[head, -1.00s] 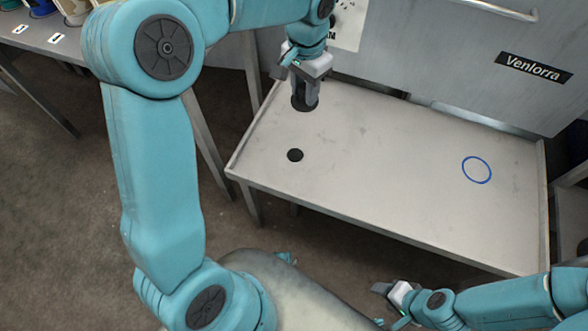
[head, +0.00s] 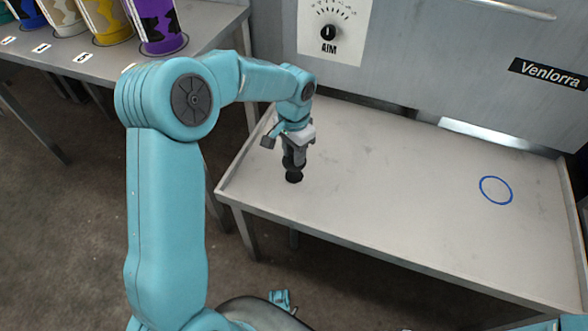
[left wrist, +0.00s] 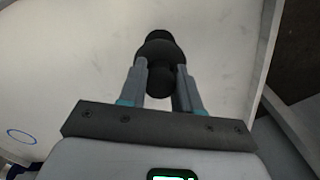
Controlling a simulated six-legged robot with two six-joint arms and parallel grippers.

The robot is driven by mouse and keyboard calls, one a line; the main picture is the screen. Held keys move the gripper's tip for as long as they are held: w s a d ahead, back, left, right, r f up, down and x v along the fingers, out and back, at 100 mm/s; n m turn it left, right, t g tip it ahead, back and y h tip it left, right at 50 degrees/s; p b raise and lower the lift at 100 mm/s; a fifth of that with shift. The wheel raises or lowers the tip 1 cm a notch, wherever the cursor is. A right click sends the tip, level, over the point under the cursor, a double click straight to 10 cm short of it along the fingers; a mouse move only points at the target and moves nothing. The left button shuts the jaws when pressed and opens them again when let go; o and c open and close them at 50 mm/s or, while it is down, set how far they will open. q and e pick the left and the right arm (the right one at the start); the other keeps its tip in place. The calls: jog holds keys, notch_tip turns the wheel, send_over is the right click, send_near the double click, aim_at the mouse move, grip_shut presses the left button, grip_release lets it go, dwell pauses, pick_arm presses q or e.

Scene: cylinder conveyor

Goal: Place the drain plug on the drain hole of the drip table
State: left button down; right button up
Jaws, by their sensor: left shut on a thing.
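The drip table (head: 400,165) is a pale metal top with a raised rim. My left gripper (head: 294,160) points down over its left part and is shut on the dark drain plug (head: 294,176). In the left wrist view the plug (left wrist: 160,52) sits between the two fingertips (left wrist: 162,80), its knob gripped. A black patch (left wrist: 158,35) just beyond the plug appears to be the drain hole, partly covered by the plug. In the head view the hole cannot be told apart from the plug. Contact between plug and table is unclear. My right gripper is out of view.
A blue ring (head: 496,190) is marked on the right of the table. A grey machine with a dial panel (head: 332,28) and a "Venlorra" label (head: 548,74) stands behind. A side table at upper left holds several coloured containers, one purple (head: 158,22). The table's middle is clear.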

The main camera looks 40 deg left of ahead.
pick_arm(q)
notch_tip(320, 180, down, 6)
jog(key=shift+r+b, duration=0.15)
jog(key=shift+b, duration=0.7)
jog(key=shift+f, duration=0.2)
jog(key=c, duration=0.8)
grip_release()
jog(key=shift+r, duration=0.15)
notch_tip(320, 180, up, 12)
jog(key=p, duration=0.3)
jog(key=shift+p, duration=0.4)
